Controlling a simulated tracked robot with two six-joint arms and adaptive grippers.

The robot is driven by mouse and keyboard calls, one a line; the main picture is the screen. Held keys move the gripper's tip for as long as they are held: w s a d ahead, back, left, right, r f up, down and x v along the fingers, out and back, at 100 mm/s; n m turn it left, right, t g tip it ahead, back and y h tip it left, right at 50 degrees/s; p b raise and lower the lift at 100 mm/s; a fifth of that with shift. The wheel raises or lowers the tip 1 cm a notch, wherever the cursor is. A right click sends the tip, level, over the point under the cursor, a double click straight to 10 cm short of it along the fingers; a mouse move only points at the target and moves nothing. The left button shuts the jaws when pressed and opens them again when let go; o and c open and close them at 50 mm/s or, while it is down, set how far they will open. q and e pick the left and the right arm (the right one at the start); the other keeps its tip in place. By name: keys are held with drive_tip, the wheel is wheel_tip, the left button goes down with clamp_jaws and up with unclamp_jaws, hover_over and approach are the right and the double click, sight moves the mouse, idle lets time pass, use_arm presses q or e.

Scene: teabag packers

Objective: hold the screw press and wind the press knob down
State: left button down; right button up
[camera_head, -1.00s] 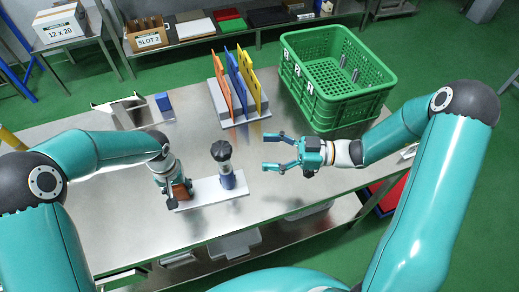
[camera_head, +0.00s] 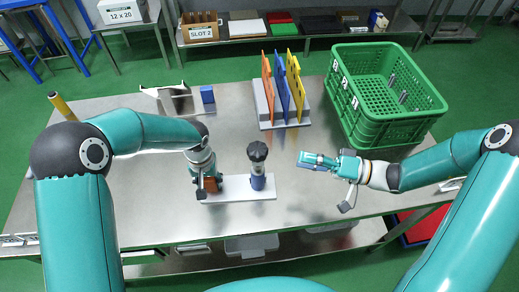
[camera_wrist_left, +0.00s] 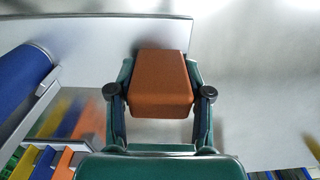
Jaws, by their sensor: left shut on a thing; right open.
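The screw press has a white base plate (camera_head: 238,190) lying on the table, with a blue cylinder (camera_head: 258,182) upright on it and a black press knob (camera_head: 257,152) on top. A brown block (camera_wrist_left: 162,82) sits at the left end of the plate. My left gripper (camera_head: 209,184) is shut on this block, one finger on each side in the left wrist view. The blue cylinder also shows tilted at the left of that view (camera_wrist_left: 22,72). My right gripper (camera_head: 322,187) is open and empty, to the right of the knob and apart from it.
A grey rack (camera_head: 266,112) with orange, blue and yellow panels stands behind the press. A green crate (camera_head: 375,125) stands at the back right. A metal holder (camera_head: 165,97) and a small blue block (camera_head: 207,94) are at the back left. The table around the press is clear.

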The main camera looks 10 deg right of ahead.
sight(259, 149)
drive_tip(key=w+a+m, duration=0.1)
drive_tip(key=a+m, duration=0.2)
drive_tip(key=m, duration=0.4)
drive_tip(key=w+a+m, duration=0.2)
drive_tip(key=a+m, duration=0.2)
drive_tip(key=m, duration=0.4)
drive_tip(key=w+a+m, duration=0.1)
drive_tip(key=a+m, duration=0.2)
drive_tip(key=m, duration=0.5)
drive_tip(key=shift+w+a+r, duration=0.1)
drive_tip(key=shift+w+a, duration=0.15)
drive_tip(key=shift+a, duration=0.15)
drive_tip(key=shift+c, duration=0.3)
drive_tip(key=c, duration=1.1)
drive_tip(key=shift+t, duration=0.4)
